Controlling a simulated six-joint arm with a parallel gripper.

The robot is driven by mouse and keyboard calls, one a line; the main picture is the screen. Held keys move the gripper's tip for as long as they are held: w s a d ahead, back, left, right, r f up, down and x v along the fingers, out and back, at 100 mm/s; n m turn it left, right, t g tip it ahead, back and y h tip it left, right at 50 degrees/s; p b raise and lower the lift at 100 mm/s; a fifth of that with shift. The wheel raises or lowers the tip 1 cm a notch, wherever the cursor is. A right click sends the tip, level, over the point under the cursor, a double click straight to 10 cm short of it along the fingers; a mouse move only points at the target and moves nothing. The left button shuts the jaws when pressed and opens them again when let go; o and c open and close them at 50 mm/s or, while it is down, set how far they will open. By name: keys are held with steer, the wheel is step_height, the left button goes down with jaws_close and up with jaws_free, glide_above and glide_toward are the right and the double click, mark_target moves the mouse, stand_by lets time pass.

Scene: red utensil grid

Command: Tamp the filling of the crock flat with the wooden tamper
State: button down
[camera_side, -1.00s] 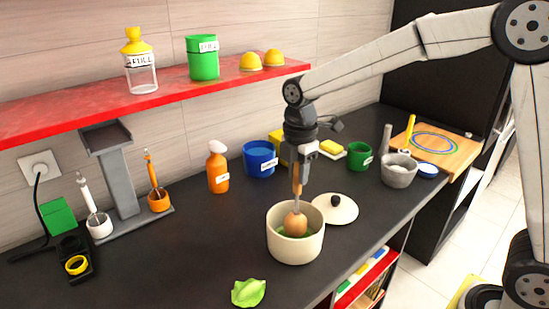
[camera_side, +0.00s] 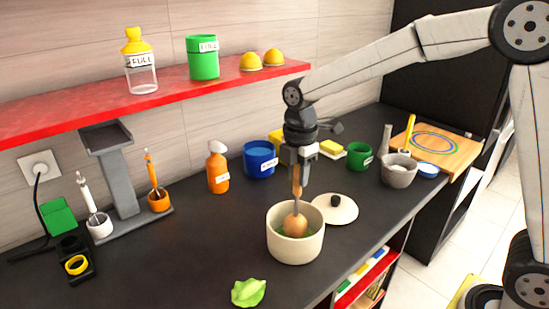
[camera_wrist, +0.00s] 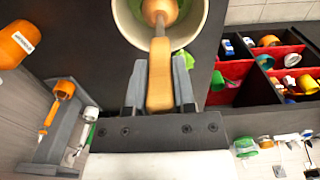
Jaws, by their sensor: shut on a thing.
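My gripper (camera_side: 298,172) is shut on the handle of the wooden tamper (camera_side: 295,224) and holds it upright over the crock. The cream crock (camera_side: 294,246) stands on the dark counter. The tamper's round head is inside the crock, with green filling around it. In the wrist view, the tamper handle (camera_wrist: 160,75) lies between the fingers of my gripper (camera_wrist: 160,85), and the crock's rim (camera_wrist: 203,30) surrounds the head. The green filling (camera_wrist: 187,22) shows beside the head. The part under the head is hidden.
The crock's lid (camera_side: 335,209) lies on the counter right behind the crock. A green leaf (camera_side: 248,292) lies in front. A blue tub (camera_side: 259,160), an orange spray bottle (camera_side: 217,168) and a green cup (camera_side: 360,157) stand farther back. A red shelf (camera_side: 170,95) runs along the wall.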

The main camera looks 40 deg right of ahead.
mark_target(297, 191)
steer(key=shift+f, duration=0.1)
stand_by(0.3)
steer(key=shift+f, duration=1.9)
steer(key=shift+s+f, duration=0.1)
steer(key=shift+f, duration=0.25)
steer(key=shift+r, duration=0.2)
stand_by(0.7)
steer(key=shift+r, duration=1.95)
steer(key=shift+r, duration=2.1)
